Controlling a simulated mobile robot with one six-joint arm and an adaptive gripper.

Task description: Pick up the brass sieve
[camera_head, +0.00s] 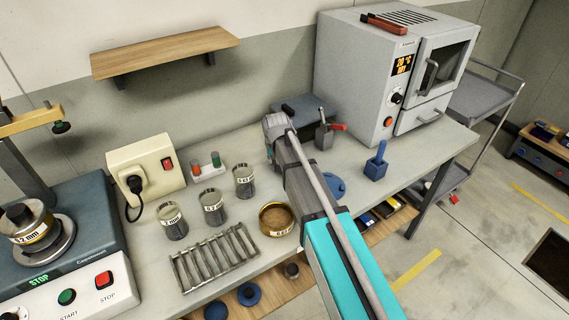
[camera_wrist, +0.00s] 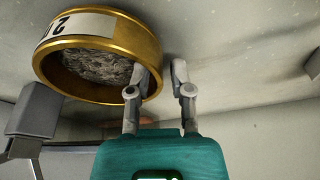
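The brass sieve (camera_head: 277,219) is a short, wide gold ring with a white label, standing on the bench just left of my arm in the head view. In the wrist view the brass sieve (camera_wrist: 60,75) appears large at upper left, with grey grainy material inside it. My gripper (camera_wrist: 160,72) is open. Its left finger overlaps the sieve's opening at the right side, and its right finger is outside the rim, so the rim lies between them in the picture. I cannot tell whether either finger touches it. My gripper is hidden behind my arm in the head view.
Another brass sieve (camera_head: 32,226) sits on the shaker (camera_head: 75,262). A blue lidded dish (camera_head: 336,188) is right of my arm; an oven (camera_head: 360,75) stands behind.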

